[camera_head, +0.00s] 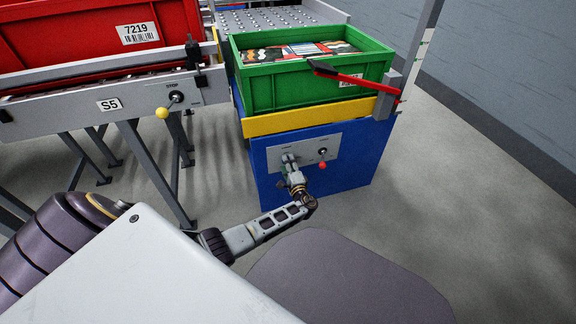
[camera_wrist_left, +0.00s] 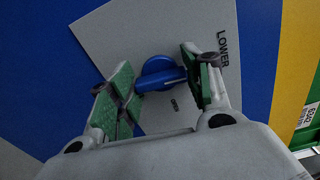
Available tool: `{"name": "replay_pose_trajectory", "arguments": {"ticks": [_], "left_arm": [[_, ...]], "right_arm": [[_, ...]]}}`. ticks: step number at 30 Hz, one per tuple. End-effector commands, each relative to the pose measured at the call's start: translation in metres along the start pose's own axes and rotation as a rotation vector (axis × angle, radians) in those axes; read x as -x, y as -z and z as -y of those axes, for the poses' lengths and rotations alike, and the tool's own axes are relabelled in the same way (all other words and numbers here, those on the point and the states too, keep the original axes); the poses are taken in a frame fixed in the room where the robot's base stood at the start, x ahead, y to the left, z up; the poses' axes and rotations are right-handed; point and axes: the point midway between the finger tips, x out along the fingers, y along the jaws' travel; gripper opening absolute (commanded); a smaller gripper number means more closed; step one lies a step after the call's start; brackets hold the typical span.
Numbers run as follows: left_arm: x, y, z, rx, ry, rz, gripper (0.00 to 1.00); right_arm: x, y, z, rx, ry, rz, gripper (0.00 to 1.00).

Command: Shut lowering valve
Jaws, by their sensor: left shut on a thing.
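The blue valve handle (camera_wrist_left: 160,76) sits on a grey panel marked LOWER in the left wrist view. The same grey panel (camera_head: 335,145) is on the front of the blue lift housing (camera_head: 356,163) in the head view. My left gripper (camera_head: 289,165) reaches that panel at its left part and hides the handle there. In the wrist view its green-padded fingers (camera_wrist_left: 162,83) are on either side of the handle, shut on it. The handle lies roughly crosswise between the fingers. My right gripper is not in view.
A small red-knobbed lever (camera_head: 322,164) is right of my gripper. A green crate (camera_head: 290,86) with books stands on top, a black-and-red bar (camera_head: 350,77) across its right part. A red crate (camera_head: 80,35) and a yellow-knobbed lever (camera_head: 163,112) are left. Floor at right is clear.

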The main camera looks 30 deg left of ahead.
Motion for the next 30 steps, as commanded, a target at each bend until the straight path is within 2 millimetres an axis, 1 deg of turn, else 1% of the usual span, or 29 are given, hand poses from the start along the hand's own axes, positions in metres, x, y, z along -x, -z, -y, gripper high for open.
{"name": "replay_pose_trajectory", "arguments": {"ticks": [9, 22, 23, 27, 28, 30], "left_arm": [[0.0005, -0.0006, -0.0017, 0.094, -0.002, 0.001, 0.26], [0.0006, -0.0006, -0.0019, 0.106, -0.002, 0.001, 0.26], [0.0007, -0.0006, -0.0019, 0.106, -0.002, 0.001, 0.51], [0.0005, -0.0004, -0.0015, 0.106, -0.002, 0.001, 0.69], [0.0005, -0.0004, -0.0014, 0.105, -0.002, 0.001, 0.71], [0.0004, -0.0003, -0.0012, 0.105, -0.001, 0.001, 0.71]], "right_arm": [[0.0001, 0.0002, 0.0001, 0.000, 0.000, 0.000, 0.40], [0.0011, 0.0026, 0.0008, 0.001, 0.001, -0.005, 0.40], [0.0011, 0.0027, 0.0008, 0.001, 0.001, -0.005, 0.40], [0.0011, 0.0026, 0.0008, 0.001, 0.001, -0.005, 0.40], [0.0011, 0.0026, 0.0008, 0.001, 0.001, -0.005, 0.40], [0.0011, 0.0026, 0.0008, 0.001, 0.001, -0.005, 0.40]]}}
